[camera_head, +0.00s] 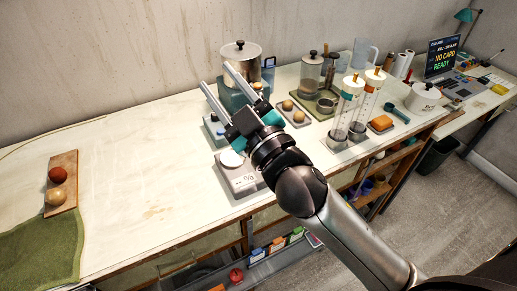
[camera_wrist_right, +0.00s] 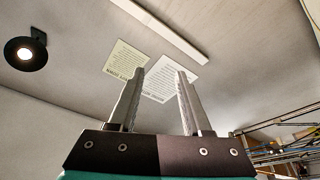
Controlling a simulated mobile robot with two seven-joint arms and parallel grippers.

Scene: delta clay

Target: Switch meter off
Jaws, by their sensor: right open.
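A grey device with a white round top (camera_head: 231,158) and a small lit panel on its front stands on the bench, partly behind my right arm. A smaller white and teal device (camera_head: 212,129) stands just behind it, partly hidden. I cannot tell for sure which of them is the meter, and no switch shows clearly. My right gripper (camera_head: 217,77) is raised above and behind these devices in the head view. It is open and empty, touching nothing that I can make out. In the right wrist view its two fingers (camera_wrist_right: 157,84) stand apart and point towards the ceiling. My left gripper is out of view.
Two clear cylinders (camera_head: 346,108), a tray with two round balls (camera_head: 293,112) and a white pot (camera_head: 422,97) stand to the right. A screen (camera_head: 442,56) reads "NO CARD READY". The bench's left middle is clear.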

